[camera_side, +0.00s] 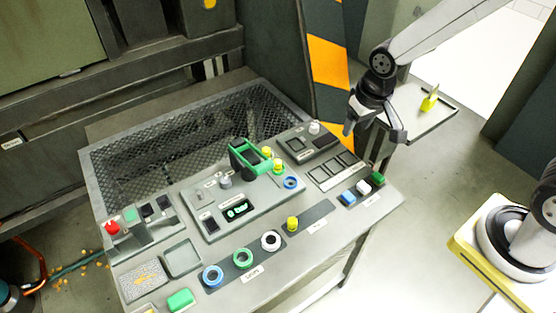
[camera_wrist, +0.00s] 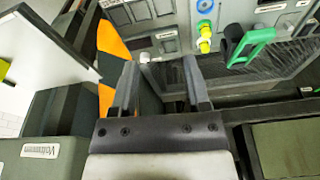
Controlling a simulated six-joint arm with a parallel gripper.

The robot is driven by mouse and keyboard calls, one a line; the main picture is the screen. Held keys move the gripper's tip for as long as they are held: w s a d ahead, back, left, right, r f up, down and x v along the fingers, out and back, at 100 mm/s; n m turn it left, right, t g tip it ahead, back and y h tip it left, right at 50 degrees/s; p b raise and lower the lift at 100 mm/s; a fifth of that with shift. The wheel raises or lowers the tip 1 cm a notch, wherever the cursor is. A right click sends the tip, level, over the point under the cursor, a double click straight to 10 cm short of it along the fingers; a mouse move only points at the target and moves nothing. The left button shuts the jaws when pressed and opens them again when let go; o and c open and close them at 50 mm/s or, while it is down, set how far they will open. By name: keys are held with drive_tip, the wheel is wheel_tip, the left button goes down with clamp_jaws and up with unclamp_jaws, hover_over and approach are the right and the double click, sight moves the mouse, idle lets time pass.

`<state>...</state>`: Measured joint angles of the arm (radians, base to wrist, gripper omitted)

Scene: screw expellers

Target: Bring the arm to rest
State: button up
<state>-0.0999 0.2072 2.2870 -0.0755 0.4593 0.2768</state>
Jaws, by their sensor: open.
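My gripper (camera_side: 372,131) is open and empty in the side view. It hangs above the back right part of the control panel table (camera_side: 331,233), apart from the things on it. In the wrist view my gripper (camera_wrist: 158,78) shows two dark fingers spread apart with nothing between them. The wrist view looks past the fingers at the panel, a mesh grate and the dark machine frame.
A green-handled part (camera_side: 250,156) stands up from the panel beside yellow fittings (camera_side: 278,166). Coloured rings, including a blue one (camera_side: 212,276), and several small blocks lie along the front. A side shelf (camera_side: 433,112) holds a yellow piece (camera_side: 429,100). An orange-striped post (camera_side: 326,62) stands behind my gripper.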

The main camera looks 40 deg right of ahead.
drive_tip(key=s+d+n, duration=0.1)
drive_tip(key=s+d, duration=0.2)
drive_tip(key=s, duration=0.4)
drive_tip(key=shift+s, duration=0.2)
